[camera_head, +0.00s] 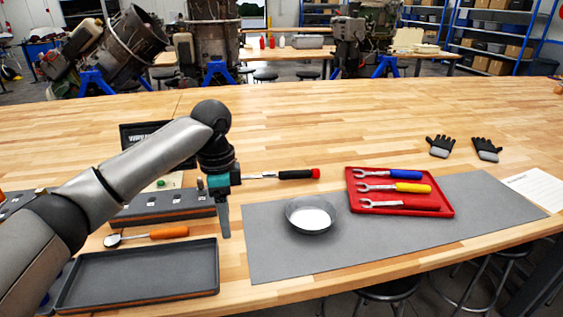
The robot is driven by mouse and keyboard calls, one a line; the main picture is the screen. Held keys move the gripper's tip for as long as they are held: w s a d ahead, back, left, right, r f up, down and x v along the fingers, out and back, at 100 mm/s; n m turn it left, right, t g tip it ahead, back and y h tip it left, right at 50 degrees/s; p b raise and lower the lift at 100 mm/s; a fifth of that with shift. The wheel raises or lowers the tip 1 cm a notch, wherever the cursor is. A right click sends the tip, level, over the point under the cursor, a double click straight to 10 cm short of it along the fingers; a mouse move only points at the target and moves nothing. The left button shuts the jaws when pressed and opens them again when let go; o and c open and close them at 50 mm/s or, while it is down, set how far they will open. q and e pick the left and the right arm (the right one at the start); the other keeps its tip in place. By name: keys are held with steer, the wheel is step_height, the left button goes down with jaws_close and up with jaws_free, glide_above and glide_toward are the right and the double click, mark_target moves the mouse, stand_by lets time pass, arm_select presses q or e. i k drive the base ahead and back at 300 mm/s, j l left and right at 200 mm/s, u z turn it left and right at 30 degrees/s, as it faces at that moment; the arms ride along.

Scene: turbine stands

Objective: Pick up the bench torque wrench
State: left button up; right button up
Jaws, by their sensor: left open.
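A tool that looks like the torque wrench (297,174) lies on the wooden bench, with a metal shaft, a black handle and a red end at the right. Its left end is hidden behind my left gripper (224,232). My left gripper points down at the left edge of the grey mat, in front of the wrench's left end. It is seen edge-on, and its jaws hold nothing that I can see. My right gripper is out of view.
A metal bowl (310,216) and a red tray (445,208) with three coloured wrenches sit on the grey mat (350,258). An empty dark tray (140,278) and an orange-handled tool (168,232) lie at the left. Gloves (441,146) lie at the right.

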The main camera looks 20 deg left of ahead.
mark_target(294, 174)
steer(key=i, duration=1.35)
